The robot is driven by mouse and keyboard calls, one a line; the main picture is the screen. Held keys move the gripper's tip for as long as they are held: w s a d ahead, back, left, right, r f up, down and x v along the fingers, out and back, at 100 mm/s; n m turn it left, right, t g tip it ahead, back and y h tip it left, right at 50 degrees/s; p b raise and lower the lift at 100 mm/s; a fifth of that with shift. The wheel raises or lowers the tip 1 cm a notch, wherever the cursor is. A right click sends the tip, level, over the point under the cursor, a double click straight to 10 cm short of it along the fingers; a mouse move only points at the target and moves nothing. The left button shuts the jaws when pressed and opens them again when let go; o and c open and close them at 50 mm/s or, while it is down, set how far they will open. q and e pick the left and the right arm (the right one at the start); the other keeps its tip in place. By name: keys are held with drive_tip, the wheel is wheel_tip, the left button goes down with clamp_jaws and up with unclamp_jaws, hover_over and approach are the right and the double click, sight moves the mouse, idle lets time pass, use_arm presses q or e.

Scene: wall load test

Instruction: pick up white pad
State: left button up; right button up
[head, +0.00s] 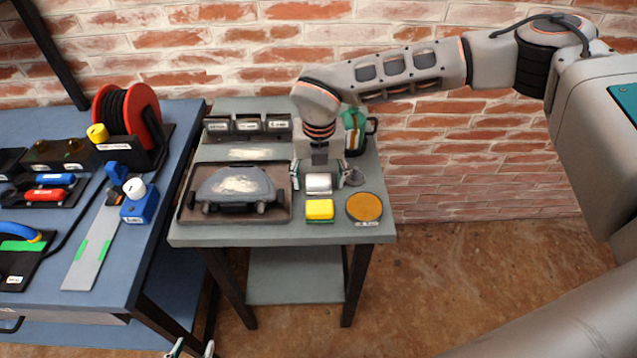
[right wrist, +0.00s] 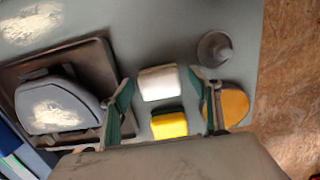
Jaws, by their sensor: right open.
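The white pad (head: 318,184) lies on the small grey table, just behind a yellow block (head: 319,209). It also shows in the right wrist view (right wrist: 158,83), with the yellow block (right wrist: 169,124) below it. My right gripper (head: 319,178) is open over the pad, with one finger to each side of it. In the right wrist view the fingers of the right gripper (right wrist: 160,88) stand apart from the pad, with gaps on both sides. My left gripper (head: 190,348) shows only its tips at the bottom edge, spread apart and empty.
A grey tray (head: 185,205) with a grey tool lies left of the pad. An orange round disc (head: 365,207) and a small grey cone (head: 355,177) are close on the right. Labelled bins (head: 248,127) and a green-topped container (head: 355,130) stand behind. A blue bench (head: 150,245) is further left.

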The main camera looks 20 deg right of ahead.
sight(318, 178)
drive_tip(key=c, duration=1.2)
drive_tip(key=shift+r, duration=0.1)
wheel_tip(318, 178, up, 20)
drive_tip(key=shift+p, duration=0.4)
drive_tip(key=o, duration=0.5)
drive_tip(key=c, duration=0.4)
